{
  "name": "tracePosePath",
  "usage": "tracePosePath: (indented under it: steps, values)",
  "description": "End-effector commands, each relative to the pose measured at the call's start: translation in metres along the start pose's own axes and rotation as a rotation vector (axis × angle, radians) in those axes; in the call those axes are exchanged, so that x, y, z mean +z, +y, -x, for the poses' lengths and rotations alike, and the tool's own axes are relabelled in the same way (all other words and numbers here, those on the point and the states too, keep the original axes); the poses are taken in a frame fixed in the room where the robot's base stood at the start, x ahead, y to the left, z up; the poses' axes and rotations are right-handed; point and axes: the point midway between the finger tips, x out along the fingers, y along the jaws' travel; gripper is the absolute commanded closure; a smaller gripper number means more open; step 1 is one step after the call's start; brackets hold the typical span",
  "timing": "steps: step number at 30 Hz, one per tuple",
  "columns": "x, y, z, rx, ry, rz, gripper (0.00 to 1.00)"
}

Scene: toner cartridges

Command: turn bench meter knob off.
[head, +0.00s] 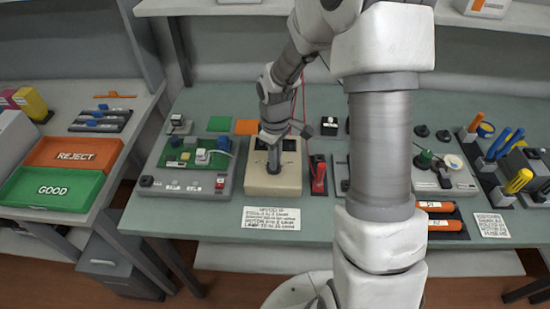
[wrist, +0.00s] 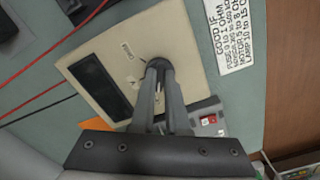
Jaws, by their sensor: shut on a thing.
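The bench meter (head: 273,182) is a beige box on the green bench in the head view, below my gripper (head: 273,160). In the wrist view the meter (wrist: 179,42) shows a dark display panel (wrist: 100,88) and a dark round knob (wrist: 160,64). My gripper (wrist: 163,75) is shut on the knob, with its fingers close together around it. The fingers hide most of the knob, and its pointer direction cannot be made out.
A grey test board (head: 200,182) stands just left of the meter, and a red tool (head: 318,178) stands just right. A printed card (head: 271,218) lies in front. Red and black leads (wrist: 52,62) run beside the meter.

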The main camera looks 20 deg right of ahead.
Motion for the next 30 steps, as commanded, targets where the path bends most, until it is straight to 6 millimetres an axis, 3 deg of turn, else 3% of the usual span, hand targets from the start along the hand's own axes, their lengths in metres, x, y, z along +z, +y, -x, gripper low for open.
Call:
tracePosePath:
  steps: [10, 11, 12, 16, 25, 30]
  values:
    - [0.0, 0.0, 0.0, 0.001, 0.0, 0.005, 1.0]
    - [0.0, 0.0, 0.0, 0.001, 0.0, 0.005, 0.86]
    - [0.0, 0.0, 0.0, 0.001, 0.0, 0.005, 0.79]
    - [0.0, 0.0, 0.0, 0.001, 0.0, 0.004, 0.57]
    - [0.0, 0.0, 0.002, 0.001, 0.0, 0.003, 0.57]
    - [-0.001, 0.001, 0.02, 0.004, 0.002, 0.003, 0.57]
